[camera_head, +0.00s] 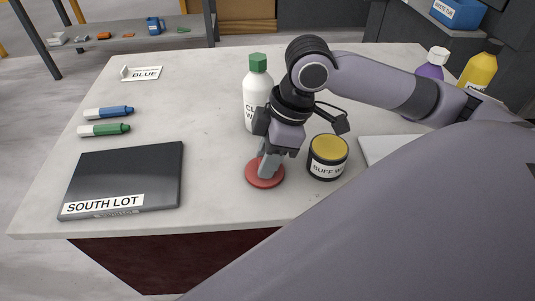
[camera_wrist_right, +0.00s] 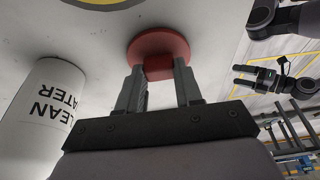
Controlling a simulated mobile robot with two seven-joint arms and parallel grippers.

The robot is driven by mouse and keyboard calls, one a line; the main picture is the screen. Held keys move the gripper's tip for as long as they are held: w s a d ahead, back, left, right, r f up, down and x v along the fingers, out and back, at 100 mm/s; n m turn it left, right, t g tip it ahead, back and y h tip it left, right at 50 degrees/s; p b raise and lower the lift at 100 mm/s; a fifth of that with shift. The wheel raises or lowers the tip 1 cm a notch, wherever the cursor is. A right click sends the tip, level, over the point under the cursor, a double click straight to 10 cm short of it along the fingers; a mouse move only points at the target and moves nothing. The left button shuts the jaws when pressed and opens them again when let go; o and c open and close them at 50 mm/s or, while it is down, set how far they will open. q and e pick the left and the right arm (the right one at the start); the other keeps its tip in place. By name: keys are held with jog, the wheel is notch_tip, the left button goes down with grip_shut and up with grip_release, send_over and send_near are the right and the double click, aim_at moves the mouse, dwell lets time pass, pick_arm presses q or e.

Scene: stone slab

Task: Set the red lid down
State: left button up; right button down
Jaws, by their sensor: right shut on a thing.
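The round red lid (camera_head: 264,174) is low over the stone slab's (camera_head: 215,140) front middle part, flat side level; I cannot tell whether it touches the slab. My right gripper (camera_head: 268,160) points down and is shut on the lid's raised middle part. In the right wrist view the two fingers (camera_wrist_right: 159,88) grip this knob, with the red disc (camera_wrist_right: 158,45) beyond them. What looks like my left gripper (camera_wrist_right: 243,77) shows at the right of the right wrist view, empty, with its fingers apart.
A green-capped white bottle (camera_head: 257,95) stands behind. A dark SOUTH LOT case (camera_head: 130,178) and two markers (camera_head: 106,120) lie left. The slab between case and red lid is clear.

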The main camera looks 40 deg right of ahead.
jog(key=c, duration=0.8)
grip_release()
jog(key=shift+f, duration=0.1)
jog(key=shift+o, duration=0.2)
jog(key=p+v, duration=0.4)
jog(key=v, duration=0.8)
